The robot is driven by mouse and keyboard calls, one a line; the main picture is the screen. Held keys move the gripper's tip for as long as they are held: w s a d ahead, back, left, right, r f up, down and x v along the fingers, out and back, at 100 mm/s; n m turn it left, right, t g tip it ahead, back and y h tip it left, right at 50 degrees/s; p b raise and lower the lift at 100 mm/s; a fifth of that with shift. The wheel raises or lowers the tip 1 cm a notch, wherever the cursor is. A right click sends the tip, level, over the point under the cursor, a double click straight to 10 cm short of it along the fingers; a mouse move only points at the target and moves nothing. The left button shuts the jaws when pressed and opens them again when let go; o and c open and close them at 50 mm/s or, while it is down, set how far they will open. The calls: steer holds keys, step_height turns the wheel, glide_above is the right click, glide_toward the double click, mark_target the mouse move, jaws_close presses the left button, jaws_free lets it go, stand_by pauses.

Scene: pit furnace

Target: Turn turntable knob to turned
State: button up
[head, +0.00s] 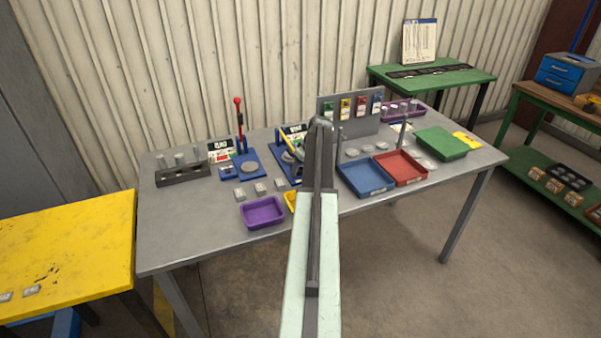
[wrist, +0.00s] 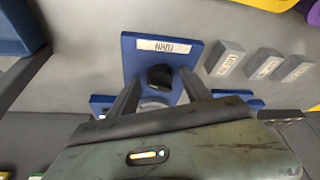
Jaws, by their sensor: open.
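The turntable knob (wrist: 160,73) is a dark, rounded knob on a blue base plate (wrist: 190,50) with a white label, in the middle of the wrist view. My gripper (wrist: 159,80) is open. Its two dark fingers reach toward the plate, one on each side of the knob in the picture, with gaps between them and it. I cannot tell whether the fingertips are level with the knob. A grey disc shows partly below the knob between the fingers. In the head view my arm hides the gripper and the knob.
Three grey labelled blocks (wrist: 266,64) lie right of the plate in the wrist view. On the grey table (head: 190,235), a blue press with a red lever (head: 239,125), a purple tray (head: 262,213), a blue tray (head: 366,178) and a red tray (head: 400,169) stand around my arm.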

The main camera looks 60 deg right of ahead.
jaws_close()
steer(key=shift+a+m, duration=0.1)
steer(key=shift+m, duration=0.6)
steer(key=shift+h, duration=0.3)
jaws_free()
steer(key=shift+r, duration=0.1)
steer(key=p+v, duration=0.7)
steer(key=shift+r, duration=0.3)
